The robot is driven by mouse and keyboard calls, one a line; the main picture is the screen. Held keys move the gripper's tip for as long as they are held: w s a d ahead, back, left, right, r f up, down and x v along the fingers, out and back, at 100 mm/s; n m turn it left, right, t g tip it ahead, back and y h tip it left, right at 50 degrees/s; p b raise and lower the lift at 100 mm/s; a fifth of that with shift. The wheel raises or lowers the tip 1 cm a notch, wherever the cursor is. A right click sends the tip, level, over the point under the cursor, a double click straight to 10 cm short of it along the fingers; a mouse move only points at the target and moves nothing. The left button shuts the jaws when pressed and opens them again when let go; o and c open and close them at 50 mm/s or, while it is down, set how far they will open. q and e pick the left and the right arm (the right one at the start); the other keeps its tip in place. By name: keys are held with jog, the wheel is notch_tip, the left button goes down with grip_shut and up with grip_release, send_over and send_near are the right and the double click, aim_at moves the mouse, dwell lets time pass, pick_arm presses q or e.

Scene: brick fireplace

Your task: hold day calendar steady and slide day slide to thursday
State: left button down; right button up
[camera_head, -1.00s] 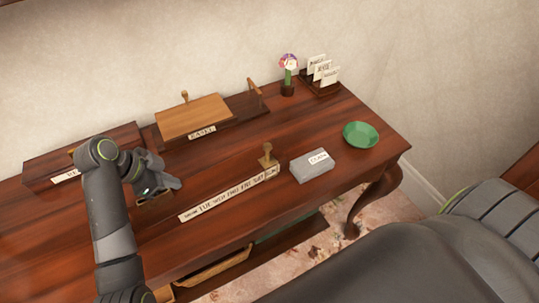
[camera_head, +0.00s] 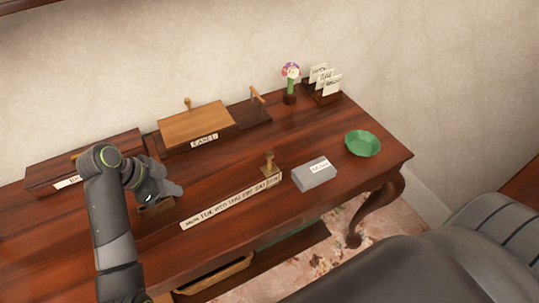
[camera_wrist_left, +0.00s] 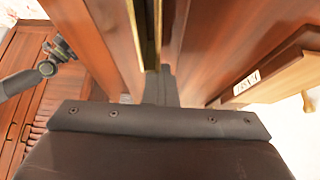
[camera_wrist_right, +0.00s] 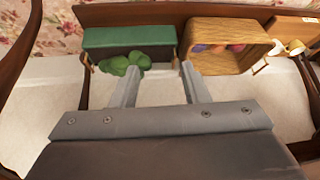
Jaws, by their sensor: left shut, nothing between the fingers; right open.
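The day calendar (camera_head: 230,206) is a long wooden bar on the desk with a pale strip of day names, Monday at the left to Sunday at the right. My right gripper (camera_wrist_right: 158,82) is open and empty, seen only in the right wrist view.
A grey labelled box (camera_head: 314,174) lies right of the calendar, with a green bowl (camera_head: 363,144) beyond. A wooden easel (camera_head: 196,126), flower (camera_head: 291,80) and card holder (camera_head: 322,92) stand behind. A green box (camera_wrist_right: 128,38) and wooden basket (camera_wrist_right: 216,58) appear beyond my right fingers.

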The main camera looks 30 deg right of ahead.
aim_at(272, 159)
jog(key=w+a+r+n+t+y, duration=0.2)
jog(key=w+r, duration=0.1)
jog(key=r, duration=0.5)
jog(key=w+a+r+n+t+y, duration=0.1)
jog(key=w+a+r+t+y, duration=0.1)
jog(key=r, duration=0.7)
jog(key=w+a+r+n+t+y, duration=0.1)
jog(key=w+a+r+n+t, duration=0.15)
jog(key=r, duration=0.55)
jog(key=w+d+r+m+t+h, duration=0.2)
jog(key=w+r+m+t, duration=0.25)
jog(key=w+r, duration=0.55)
jog(key=shift+n, duration=0.3)
jog(key=x, duration=0.3)
jog(key=r+x, duration=0.1)
jog(key=x, duration=0.6)
jog(key=shift+r, duration=0.3)
jog(key=shift+s, duration=0.1)
grip_shut()
jog(key=shift+a, duration=0.1)
